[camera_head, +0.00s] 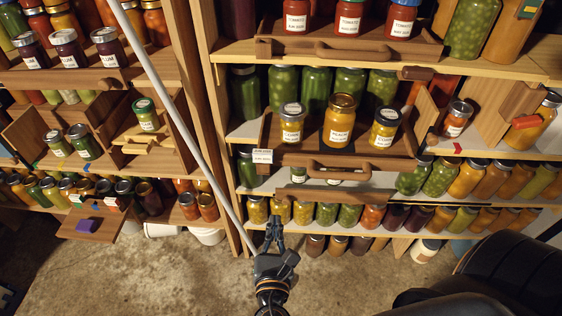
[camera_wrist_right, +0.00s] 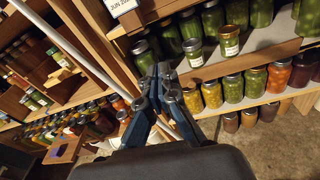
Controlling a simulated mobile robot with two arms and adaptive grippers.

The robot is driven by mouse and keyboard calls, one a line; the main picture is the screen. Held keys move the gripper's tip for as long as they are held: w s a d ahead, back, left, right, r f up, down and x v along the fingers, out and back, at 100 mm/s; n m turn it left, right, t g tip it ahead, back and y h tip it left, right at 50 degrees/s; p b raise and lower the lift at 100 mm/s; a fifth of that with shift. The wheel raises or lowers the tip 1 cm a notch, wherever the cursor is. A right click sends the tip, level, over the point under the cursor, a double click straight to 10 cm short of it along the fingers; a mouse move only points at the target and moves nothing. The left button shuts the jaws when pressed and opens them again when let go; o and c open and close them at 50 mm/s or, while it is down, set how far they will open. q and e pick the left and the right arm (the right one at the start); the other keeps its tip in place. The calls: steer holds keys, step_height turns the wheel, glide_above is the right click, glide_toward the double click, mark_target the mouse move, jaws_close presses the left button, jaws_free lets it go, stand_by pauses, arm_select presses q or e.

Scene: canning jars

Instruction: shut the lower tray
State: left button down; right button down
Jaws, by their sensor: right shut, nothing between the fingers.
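My right gripper (camera_head: 275,222) is shut and empty, low in front of the right shelf unit, near its left post and apart from the trays. In the right wrist view its fingers (camera_wrist_right: 162,72) point toward the lower shelves. A wooden tray (camera_head: 377,160) with a brown handle holds three labelled jars and stands out from the middle shelf. Under it is a lower wooden front (camera_head: 345,196), with small jars partly hidden behind it. That lower front shows in the wrist view (camera_wrist_right: 245,65) as a board below two small jars. I cannot tell how far it is pulled out. My left gripper is not in view.
An upper tray (camera_head: 345,48) holds tomato jars. A long grey pole (camera_head: 185,130) slants down across the left post. Rows of jars fill the shelves. A left unit has a protruding board (camera_head: 75,230) with a purple block. The concrete floor (camera_head: 140,275) is clear at front left.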

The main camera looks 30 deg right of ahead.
steer(key=h, duration=0.1)
glide_toward(285, 156)
steer(key=shift+n+t, duration=0.3)
steer(key=shift+t, duration=0.1)
steer(key=p+x, duration=0.1)
steer(key=x, duration=0.1)
steer(key=p+x, duration=0.1)
steer(key=x, duration=0.1)
steer(key=p+x, duration=0.1)
steer(key=x, duration=0.2)
steer(key=shift+d+f, duration=0.1)
steer(key=shift+f, duration=0.25)
